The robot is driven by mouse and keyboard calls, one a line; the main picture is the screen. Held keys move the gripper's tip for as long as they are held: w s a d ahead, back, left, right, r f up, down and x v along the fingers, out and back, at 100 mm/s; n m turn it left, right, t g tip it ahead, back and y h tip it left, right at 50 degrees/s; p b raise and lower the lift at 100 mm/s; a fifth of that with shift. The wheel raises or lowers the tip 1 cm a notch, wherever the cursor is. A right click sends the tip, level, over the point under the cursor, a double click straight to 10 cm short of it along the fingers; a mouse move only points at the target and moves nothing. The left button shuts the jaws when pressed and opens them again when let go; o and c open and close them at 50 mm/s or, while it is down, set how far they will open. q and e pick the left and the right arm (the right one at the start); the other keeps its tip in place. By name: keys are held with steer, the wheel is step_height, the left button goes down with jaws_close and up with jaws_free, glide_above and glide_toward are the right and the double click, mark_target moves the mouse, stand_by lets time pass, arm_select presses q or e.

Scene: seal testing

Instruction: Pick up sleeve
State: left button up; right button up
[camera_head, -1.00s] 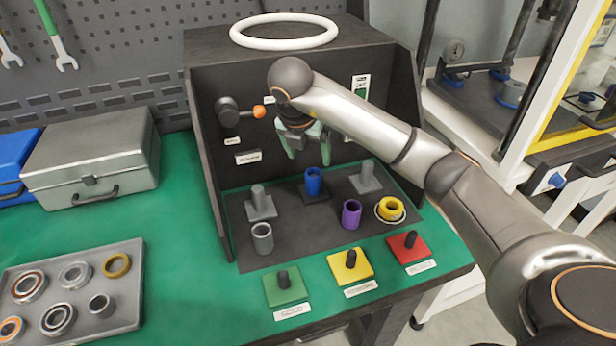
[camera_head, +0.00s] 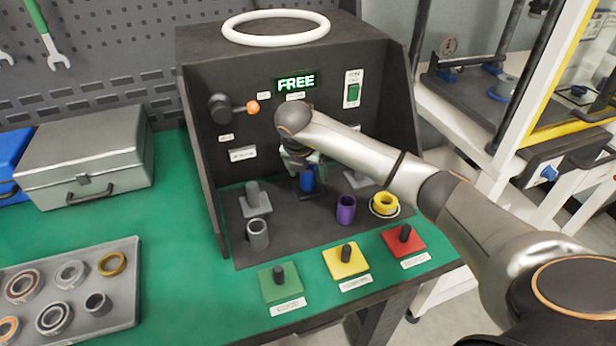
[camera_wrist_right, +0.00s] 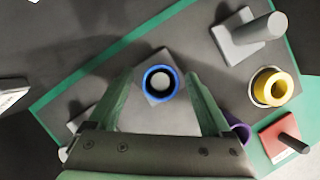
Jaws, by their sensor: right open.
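Several sleeves stand in the black test station. A blue sleeve (camera_head: 307,180) sits over a post on a dark square base; from above in the right wrist view it is a blue ring (camera_wrist_right: 161,83) around a pale post top. A purple sleeve (camera_head: 346,209) and a grey sleeve (camera_head: 257,234) stand nearer the front. My right gripper (camera_wrist_right: 160,100) is open, its two green fingers apart on either side of the blue sleeve in the wrist view, above it. In the head view the gripper partly hides the blue sleeve's top. My left gripper is not in view.
Two grey posts on bases (camera_head: 254,198) (camera_wrist_right: 250,35) flank the blue sleeve. A yellow ring part (camera_head: 384,204) sits at the right. Green (camera_head: 280,283), yellow (camera_head: 346,262) and red (camera_head: 402,242) pegged plates line the front. A bearing tray (camera_head: 125,300) lies left. A display reads FREE (camera_head: 296,84).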

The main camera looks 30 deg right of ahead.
steer(key=shift+c, duration=0.3)
jaws_close()
stand_by(0.3)
